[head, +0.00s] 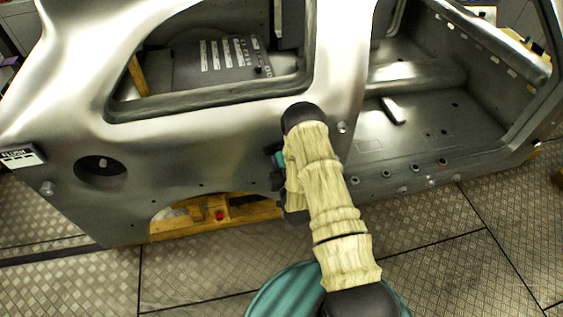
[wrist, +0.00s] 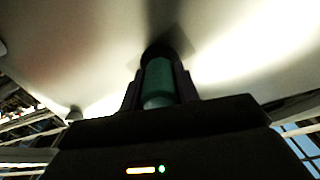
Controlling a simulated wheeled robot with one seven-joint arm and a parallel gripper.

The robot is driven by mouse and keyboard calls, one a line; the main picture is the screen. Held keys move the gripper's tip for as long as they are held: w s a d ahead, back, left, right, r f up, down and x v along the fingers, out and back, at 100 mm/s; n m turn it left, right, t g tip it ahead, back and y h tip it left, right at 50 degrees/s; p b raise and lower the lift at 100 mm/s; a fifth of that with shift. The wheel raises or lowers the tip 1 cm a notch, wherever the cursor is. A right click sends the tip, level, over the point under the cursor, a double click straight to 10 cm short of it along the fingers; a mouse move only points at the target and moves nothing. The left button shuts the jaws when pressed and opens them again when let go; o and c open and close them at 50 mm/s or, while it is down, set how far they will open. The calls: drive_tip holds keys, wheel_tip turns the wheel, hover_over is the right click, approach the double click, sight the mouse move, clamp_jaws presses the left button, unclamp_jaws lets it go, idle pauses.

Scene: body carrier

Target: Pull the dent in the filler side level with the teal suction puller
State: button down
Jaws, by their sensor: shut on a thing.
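The teal suction puller (wrist: 158,80) is upright between the fingers of my gripper (wrist: 158,98) in the wrist view, and the gripper is shut on it. Its dark cup end is at the pale body panel (wrist: 95,50); shadow hides whether it touches. In the head view, a small teal part of the puller (head: 280,160) shows beside my arm, close to the silver body side (head: 215,150). My arm hides most of the gripper there. The round filler opening (head: 101,171) is to the left on the same side. I cannot make out the dent.
A small lettered plate (head: 22,156) is at the body's left end. A yellow support (head: 215,215) stands beneath the body. The window opening and door opening lie above and right of my arm.

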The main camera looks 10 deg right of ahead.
drive_tip(key=shift+w+r+b, duration=0.1)
drive_tip(key=shift+w+b, duration=0.45)
drive_tip(key=shift+w, duration=0.3)
idle(1.1)
drive_tip(key=shift+s, duration=0.25)
idle(1.3)
drive_tip(key=shift+s, duration=1.85)
drive_tip(key=shift+s+f+b, duration=0.15)
drive_tip(key=shift+f+b, duration=0.1)
drive_tip(key=shift+b, duration=0.25)
drive_tip(key=shift+s+b, duration=0.1)
drive_tip(key=shift+b, duration=0.45)
drive_tip(key=s+b, duration=0.1)
drive_tip(key=b, duration=0.2)
drive_tip(key=shift+s+b, duration=0.15)
drive_tip(key=shift+b, duration=0.25)
drive_tip(key=shift+s+r, duration=0.15)
